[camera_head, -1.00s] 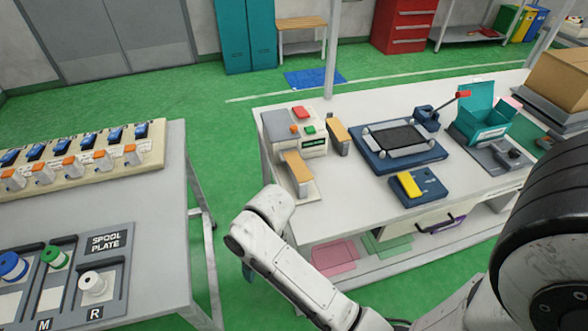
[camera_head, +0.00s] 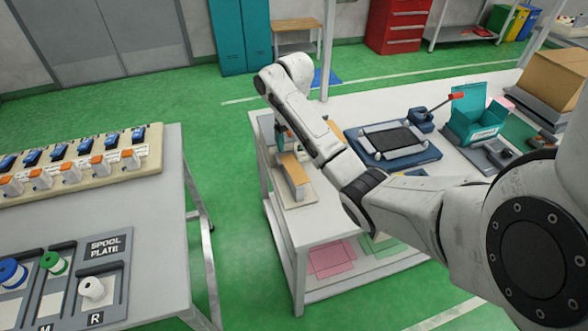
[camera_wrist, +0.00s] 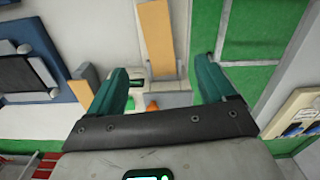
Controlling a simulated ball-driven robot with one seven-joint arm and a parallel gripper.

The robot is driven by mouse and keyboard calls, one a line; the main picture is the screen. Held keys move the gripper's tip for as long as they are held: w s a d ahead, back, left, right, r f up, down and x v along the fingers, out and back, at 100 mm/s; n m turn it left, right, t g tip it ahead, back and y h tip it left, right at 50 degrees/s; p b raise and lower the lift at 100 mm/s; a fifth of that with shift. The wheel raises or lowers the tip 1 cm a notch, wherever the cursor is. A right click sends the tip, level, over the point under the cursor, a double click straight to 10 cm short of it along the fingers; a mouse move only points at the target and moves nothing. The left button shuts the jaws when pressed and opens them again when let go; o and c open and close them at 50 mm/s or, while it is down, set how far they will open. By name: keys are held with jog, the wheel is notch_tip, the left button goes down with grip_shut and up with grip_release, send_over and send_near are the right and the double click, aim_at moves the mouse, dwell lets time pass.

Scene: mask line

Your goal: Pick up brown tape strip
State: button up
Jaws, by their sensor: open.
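Two tan-brown pieces stand at the left end of the right-hand table. The near brown strip (camera_head: 294,173) lies on a light stand and shows at the top of the wrist view (camera_wrist: 157,38). The far brown piece (camera_head: 335,128) is partly behind my arm and shows at left in the wrist view (camera_wrist: 84,78). I cannot tell which is the tape strip. My gripper (camera_wrist: 162,68) is open, with its teal fingers apart above the table and nothing between them. The near strip shows beyond the fingertips, apart from them. In the head view my gripper is mostly hidden by my arm.
A machine (camera_wrist: 165,87) with an orange button lies below my gripper, partly hidden. A blue tray fixture (camera_head: 395,143) and a teal box (camera_head: 478,118) stand farther right on the table. Another table (camera_head: 150,220) with spools and switches is at left. Green floor lies between.

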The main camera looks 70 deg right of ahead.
jog(key=b, duration=0.4)
send_over(294, 168)
jog(key=f, duration=0.3)
jog(key=a+f, duration=0.1)
jog(key=f, duration=0.1)
jog(key=shift+s+f, duration=0.1)
jog(key=shift+s, duration=0.1)
jog(key=shift+w+d+f+p, duration=0.1)
jog(key=shift+d+f+p, duration=0.1)
jog(key=shift+f, duration=0.7)
jog(key=shift+d+f+p, duration=0.1)
jog(key=shift+f+p, duration=0.05)
jog(key=shift+f, duration=0.7)
jog(key=shift+w+d+f+p, duration=0.1)
jog(key=shift+d+f+p, duration=0.1)
jog(key=shift+f, duration=0.7)
jog(key=c, duration=1.1)
jog(key=shift+r, duration=0.2)
